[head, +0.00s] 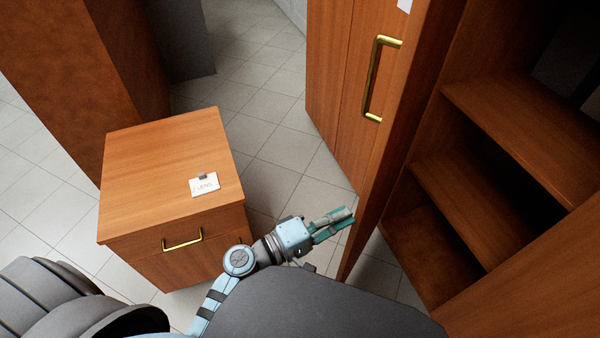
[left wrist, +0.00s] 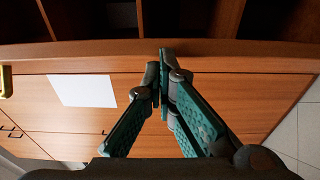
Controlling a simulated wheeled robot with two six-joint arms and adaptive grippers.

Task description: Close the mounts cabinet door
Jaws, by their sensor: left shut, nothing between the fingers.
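The mounts cabinet (head: 480,190) stands at the right of the head view with its wooden shelves exposed. Its door (head: 395,140) stands open, edge toward me, with a brass handle (head: 372,85) on its outer face. My left gripper (head: 347,216) is shut and empty, with its fingertips close by the lower part of the door. In the left wrist view the fingertips (left wrist: 167,58) lie over the door's edge (left wrist: 250,55); I cannot tell whether they touch. A white label (left wrist: 82,91) shows on a wooden face there. My right gripper is out of view.
A low wooden cabinet (head: 150,150) with a brass handle and a card reading LENS (head: 204,185) stands left of my left gripper. A tall brown cabinet (head: 100,80) rises behind it. Tiled floor (head: 270,120) is free between the low cabinet and the open door.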

